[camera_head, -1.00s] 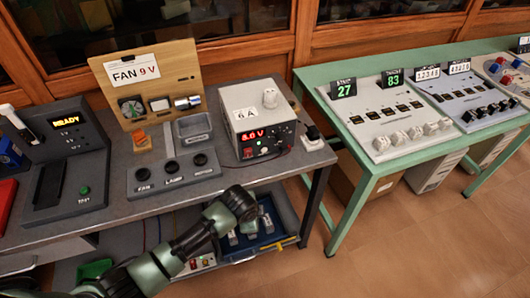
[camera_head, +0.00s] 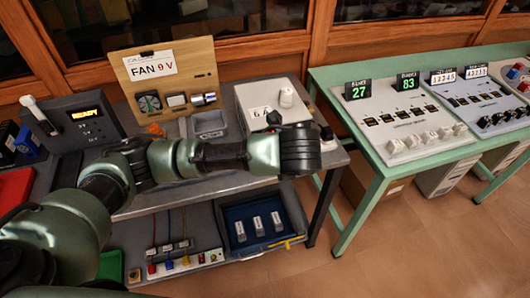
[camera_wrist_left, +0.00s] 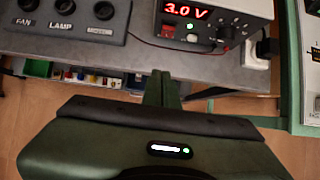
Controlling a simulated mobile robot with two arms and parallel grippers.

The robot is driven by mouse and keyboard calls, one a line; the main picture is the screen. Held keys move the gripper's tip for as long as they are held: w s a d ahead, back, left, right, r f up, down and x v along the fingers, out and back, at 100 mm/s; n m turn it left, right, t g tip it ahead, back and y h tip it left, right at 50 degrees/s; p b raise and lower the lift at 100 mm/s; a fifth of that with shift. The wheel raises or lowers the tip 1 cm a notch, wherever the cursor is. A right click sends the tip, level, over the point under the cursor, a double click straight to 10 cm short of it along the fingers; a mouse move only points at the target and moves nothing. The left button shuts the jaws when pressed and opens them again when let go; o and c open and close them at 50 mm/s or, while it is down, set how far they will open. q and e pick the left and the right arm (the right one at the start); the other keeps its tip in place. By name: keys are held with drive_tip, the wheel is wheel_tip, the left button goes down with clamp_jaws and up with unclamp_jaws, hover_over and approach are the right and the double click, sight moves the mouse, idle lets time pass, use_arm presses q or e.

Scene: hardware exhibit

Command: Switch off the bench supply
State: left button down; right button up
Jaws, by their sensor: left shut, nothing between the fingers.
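The bench supply (camera_head: 262,97) is a pale box with a white knob on top, at the back right of the grey bench. My left arm hides its front in the head view. In the left wrist view the supply's front (camera_wrist_left: 214,10) shows a lit red 3.0 V display (camera_wrist_left: 186,12), a red switch (camera_wrist_left: 168,30), a lit green lamp (camera_wrist_left: 190,26) and a small white knob (camera_wrist_left: 192,38). My left gripper (camera_wrist_left: 163,88) is shut and empty, below and apart from the supply's front. Its fingers point toward the bench's front edge. My right gripper is not in view.
Behind stands a wooden board (camera_head: 136,86) with a FAN 9 V card. A green table (camera_head: 343,127) stands at the right.

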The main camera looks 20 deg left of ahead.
use_arm(q)
drive_tip(key=x, duration=0.9)
drive_tip(key=shift+w+a+f+p, duration=0.15)
drive_tip(key=shift+p, duration=0.2)
drive_tip(key=w, duration=0.1)
drive_tip(key=w+a+p, duration=0.1)
drive_tip(key=shift+w+a+r, duration=0.45)
drive_tip(key=shift+w+a, duration=0.1)
drive_tip(key=shift+w, duration=0.2)
drive_tip(key=shift+w+a+r+g+p, duration=0.25)
drive_tip(key=shift+r+p, duration=0.25)
drive_tip(key=shift+p, duration=0.5)
drive_tip(key=shift+f, duration=0.3)
drive_tip(key=shift+r, duration=0.1)
